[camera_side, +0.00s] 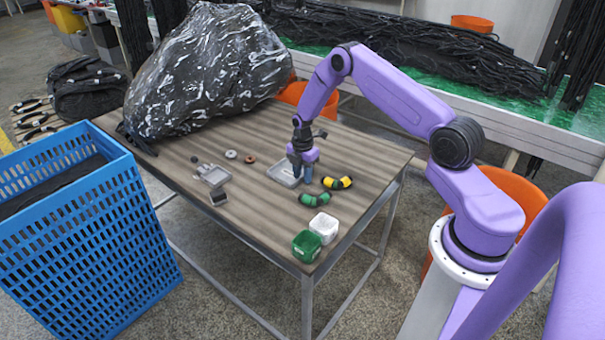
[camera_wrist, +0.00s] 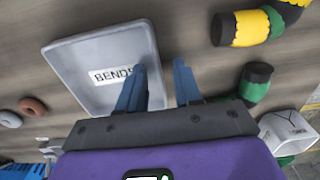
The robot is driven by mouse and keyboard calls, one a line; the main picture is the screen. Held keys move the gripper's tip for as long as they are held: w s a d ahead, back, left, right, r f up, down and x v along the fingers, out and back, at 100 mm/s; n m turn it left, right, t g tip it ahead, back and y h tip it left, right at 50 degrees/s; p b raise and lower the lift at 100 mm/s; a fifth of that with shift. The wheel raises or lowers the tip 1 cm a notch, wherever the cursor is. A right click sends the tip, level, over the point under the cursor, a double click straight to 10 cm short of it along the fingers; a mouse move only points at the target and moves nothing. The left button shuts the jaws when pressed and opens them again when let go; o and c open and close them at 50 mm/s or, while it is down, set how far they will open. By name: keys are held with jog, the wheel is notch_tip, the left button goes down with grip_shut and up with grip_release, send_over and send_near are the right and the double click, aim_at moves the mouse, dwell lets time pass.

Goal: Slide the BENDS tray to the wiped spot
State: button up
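The grey BENDS tray (camera_side: 282,176) lies on the wooden table, and its label reads clearly in the wrist view (camera_wrist: 84,55), partly covered by a finger. It looks empty. My gripper (camera_side: 302,177) is down at the tray's right side. In the wrist view my gripper (camera_wrist: 160,68) has its two blue fingers apart, one over the tray's inside and one outside its right wall. A gap shows between the fingers; I cannot tell whether either touches the wall. I cannot make out a wiped spot on the table.
A yellow-black bend (camera_side: 337,183) and a green-black bend (camera_side: 314,199) lie right of the tray. White (camera_side: 324,228) and green (camera_side: 306,246) blocks stand at the near corner. A large wrapped bundle (camera_side: 205,75) fills the back left.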

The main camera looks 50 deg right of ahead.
aim_at(275, 211)
grip_shut()
jog(key=shift+a, duration=0.1)
jog(key=shift+s+a, duration=0.3)
jog(key=shift+a, duration=2.35)
jog(key=shift+s+a, duration=0.35)
jog(key=shift+a, duration=2.3)
jog(key=shift+s+a, duration=0.3)
jog(key=shift+a, duration=2.35)
grip_release()
jog(key=shift+r, duration=0.15)
